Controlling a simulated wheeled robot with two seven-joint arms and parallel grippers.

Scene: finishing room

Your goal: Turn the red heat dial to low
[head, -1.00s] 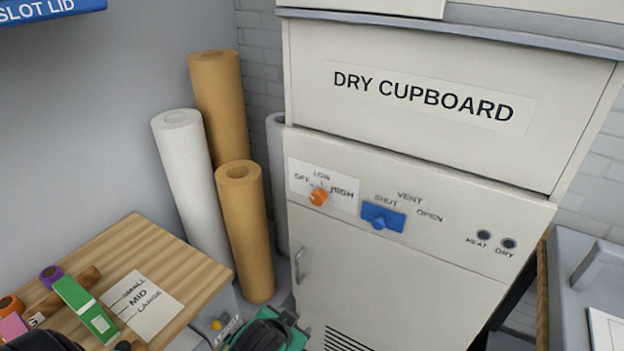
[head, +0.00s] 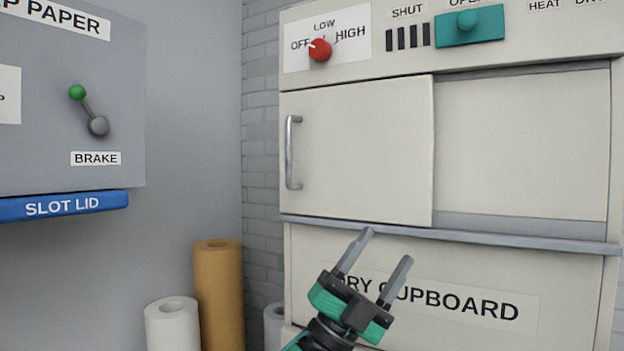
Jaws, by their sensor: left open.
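The red heat dial (head: 321,51) sits on a white label plate at the top left of the cupboard's upper panel in the head view. OFF is at its left, LOW above it and HIGH at its right. Its small white mark is on the left side, towards OFF. My left gripper (head: 386,246) is open and empty, in front of the DRY CUPBOARD label, well below the dial and a little to its right. My right gripper is not in view.
A teal slider (head: 469,28) is right of the dial. Below are a cupboard door (head: 365,150) with a vertical handle (head: 291,152) and a protruding ledge (head: 480,239). A grey box with a BRAKE lever (head: 88,110) is on the left wall.

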